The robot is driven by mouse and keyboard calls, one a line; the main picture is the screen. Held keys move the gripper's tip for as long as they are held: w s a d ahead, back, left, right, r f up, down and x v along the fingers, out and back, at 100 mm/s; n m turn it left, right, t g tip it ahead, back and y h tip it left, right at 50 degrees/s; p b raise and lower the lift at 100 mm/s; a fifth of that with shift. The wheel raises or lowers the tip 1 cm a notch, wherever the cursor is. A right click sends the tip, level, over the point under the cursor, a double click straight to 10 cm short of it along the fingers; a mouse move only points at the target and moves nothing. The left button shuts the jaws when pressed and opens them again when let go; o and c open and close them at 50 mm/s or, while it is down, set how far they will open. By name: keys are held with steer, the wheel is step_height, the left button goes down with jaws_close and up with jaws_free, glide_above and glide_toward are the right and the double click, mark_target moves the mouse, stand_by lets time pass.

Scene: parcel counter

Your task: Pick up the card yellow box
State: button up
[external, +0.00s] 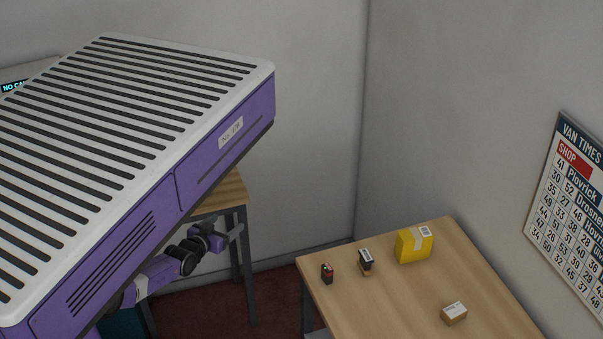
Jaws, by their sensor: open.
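The yellow card box (413,246) stands near the back edge of the wooden table at the right. It has a white label on top and a lighter strip on its front. My gripper (238,231) is at the end of my purple and black arm, left of the table and well apart from the yellow box. It is small in this view, holds nothing that I can see, and is open. Part of my arm is hidden behind my large purple body with its slatted top.
On the table (375,306) stand a small black and red item (327,273), a dark stamp-like item (366,260) and a small brown box (454,313). A second wooden table (232,190) stands behind my arm. A printed board (570,200) hangs on the right wall.

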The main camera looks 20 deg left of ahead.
stand_by(0.3)
steer(key=w+d+r+m+t+h+p, duration=0.1)
steer(key=w+d+r+m+t+h, duration=0.1)
steer(key=w+d+r+m+h, duration=0.3)
steer(key=m+g+h+p, duration=0.3)
steer(key=m+g+h, duration=0.3)
steer(key=g+h, duration=0.15)
glide_above(398, 242)
steer(key=s+a, duration=0.2)
steer(key=s, duration=0.1)
steer(key=f, duration=0.1)
steer(key=a+f+y, duration=0.1)
steer(key=f, duration=0.1)
steer(key=shift+w+a+n+g+y, duration=0.1)
steer(key=shift+n+g+y, duration=0.15)
steer(key=shift+n+g, duration=0.1)
steer(key=shift+a+f, duration=0.1)
steer(key=shift+f, duration=0.25)
steer(key=shift+w+f+y, duration=0.15)
steer(key=shift+f+y, duration=0.05)
steer(key=shift+y, duration=0.1)
steer(key=shift+p+x, duration=0.5)
steer(key=shift+x, duration=3.2)
